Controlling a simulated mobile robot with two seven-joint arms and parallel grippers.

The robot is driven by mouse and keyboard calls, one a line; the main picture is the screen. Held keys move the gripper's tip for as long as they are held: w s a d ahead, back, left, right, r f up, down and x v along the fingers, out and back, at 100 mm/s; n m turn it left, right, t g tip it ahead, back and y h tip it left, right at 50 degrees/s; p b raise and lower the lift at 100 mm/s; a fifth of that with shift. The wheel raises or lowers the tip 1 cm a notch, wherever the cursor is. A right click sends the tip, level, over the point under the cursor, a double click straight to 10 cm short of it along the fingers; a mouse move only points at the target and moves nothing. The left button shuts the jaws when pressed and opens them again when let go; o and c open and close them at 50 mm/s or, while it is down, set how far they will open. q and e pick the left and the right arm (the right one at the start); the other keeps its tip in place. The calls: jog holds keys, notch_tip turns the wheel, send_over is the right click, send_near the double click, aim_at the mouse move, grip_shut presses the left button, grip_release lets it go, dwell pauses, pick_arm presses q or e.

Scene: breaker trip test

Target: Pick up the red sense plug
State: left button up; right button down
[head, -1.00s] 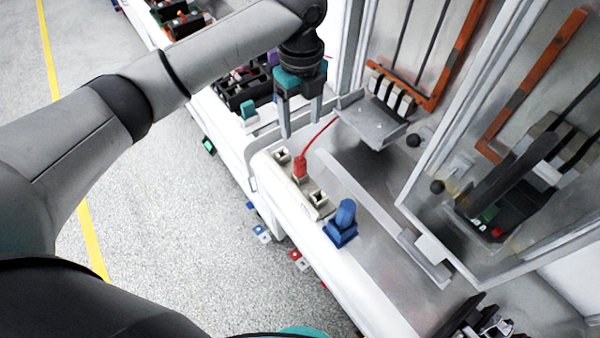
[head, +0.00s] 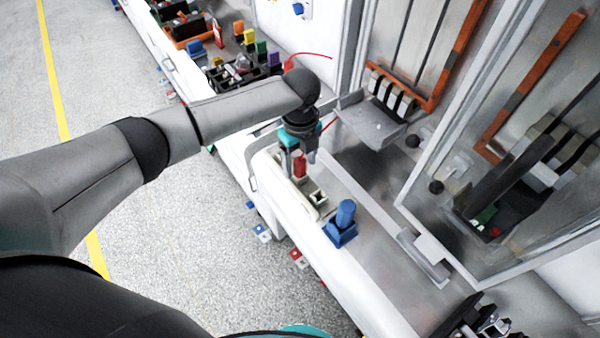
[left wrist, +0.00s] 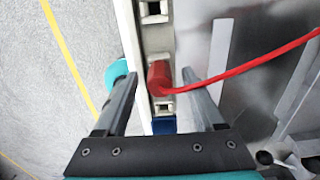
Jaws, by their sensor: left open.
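The red sense plug (head: 299,166) stands in a pale socket strip (head: 316,203) on the bench edge. In the left wrist view the red plug (left wrist: 160,78) shows between the two fingers, with a red cable leading off to the right. My left gripper (head: 298,160) is above and around the plug, pointing down. In the left wrist view its fingers (left wrist: 160,90) are open, with visible space beside the plug, so it does not hold it. My right gripper is not identifiable in these views.
A blue plug (head: 344,218) stands right of the strip. A metal bracket (head: 372,122) and the open cabinet with orange bars (head: 440,75) are close on the right. Black bins with coloured parts (head: 243,70) lie behind. Floor is free at left.

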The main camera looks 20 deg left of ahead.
pick_arm(q)
grip_shut()
dwell(0.5)
dwell(0.3)
